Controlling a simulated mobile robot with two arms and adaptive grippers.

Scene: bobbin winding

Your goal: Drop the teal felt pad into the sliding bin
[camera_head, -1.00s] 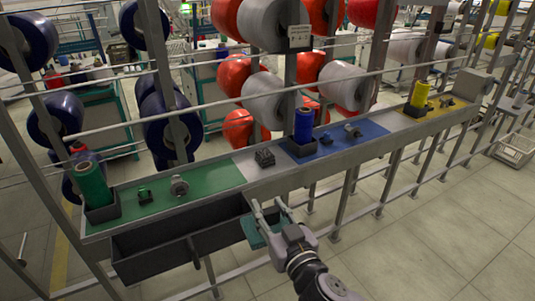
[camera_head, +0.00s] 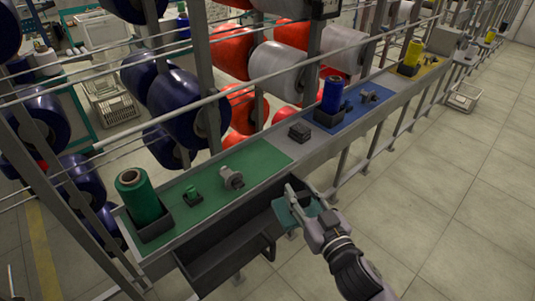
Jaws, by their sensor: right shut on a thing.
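The teal felt pad (camera_head: 284,214) hangs in my right gripper (camera_head: 303,198), which is shut on it. The gripper reaches in from the lower right, and its fingers partly cover the pad. The dark grey sliding bin (camera_head: 222,262) sits under the front edge of the work shelf, to the left of the pad. The pad overlaps the bin's right end in the picture; I cannot tell whether it is over the opening or in front of it. My left gripper is not in view.
The shelf above the bin has a green mat (camera_head: 250,160) with a green spool (camera_head: 138,197) and small fittings. A blue spool (camera_head: 332,98) stands further right. Metal posts and rails cross behind the shelf.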

